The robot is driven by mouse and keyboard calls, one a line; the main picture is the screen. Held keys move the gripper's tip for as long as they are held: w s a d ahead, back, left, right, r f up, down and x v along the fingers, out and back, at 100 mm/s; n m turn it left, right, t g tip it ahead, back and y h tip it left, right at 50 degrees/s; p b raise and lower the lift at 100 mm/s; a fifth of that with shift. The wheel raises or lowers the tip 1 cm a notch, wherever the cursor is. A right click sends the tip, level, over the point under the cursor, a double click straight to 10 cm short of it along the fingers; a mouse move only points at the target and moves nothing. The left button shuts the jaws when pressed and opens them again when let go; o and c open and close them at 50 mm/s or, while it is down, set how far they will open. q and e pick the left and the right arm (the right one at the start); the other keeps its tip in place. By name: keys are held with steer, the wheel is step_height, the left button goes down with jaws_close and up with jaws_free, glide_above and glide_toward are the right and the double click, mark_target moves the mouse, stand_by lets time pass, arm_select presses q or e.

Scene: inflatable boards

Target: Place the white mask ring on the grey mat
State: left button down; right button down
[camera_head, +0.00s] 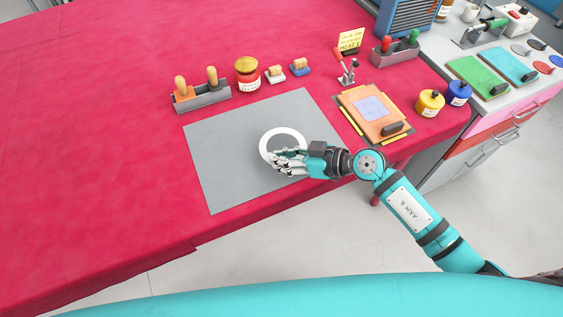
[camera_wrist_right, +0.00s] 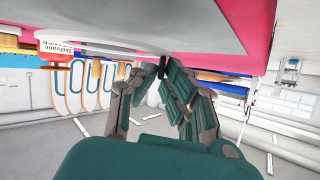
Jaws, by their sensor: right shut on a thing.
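The white mask ring (camera_head: 293,131) is at the right part of the grey mat (camera_head: 220,165) in the head view. My right gripper (camera_head: 277,163) is shut on the near edge of the ring. In the right wrist view the ring (camera_wrist_right: 100,46) shows edge-on as a thin white band, running from the fingertips (camera_wrist_right: 163,72) to the left. I cannot tell whether the ring touches the mat or is just above it. The fingers hide part of its near side. My left gripper is not in view.
An orange framed board (camera_head: 354,125) lies right of the mat, with yellow (camera_head: 430,103) and blue (camera_head: 457,94) jars beyond. The red cloth left of the mat is clear.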

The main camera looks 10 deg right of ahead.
steer(key=shift+f+b, duration=0.3)
steer(key=shift+f, duration=1.2)
steer(key=shift+f, duration=0.1)
steer(key=c, duration=1.4)
jaws_free()
steer(key=shift+c, duration=0.2)
steer(key=v, duration=1.2)
steer(key=shift+s, duration=0.1)
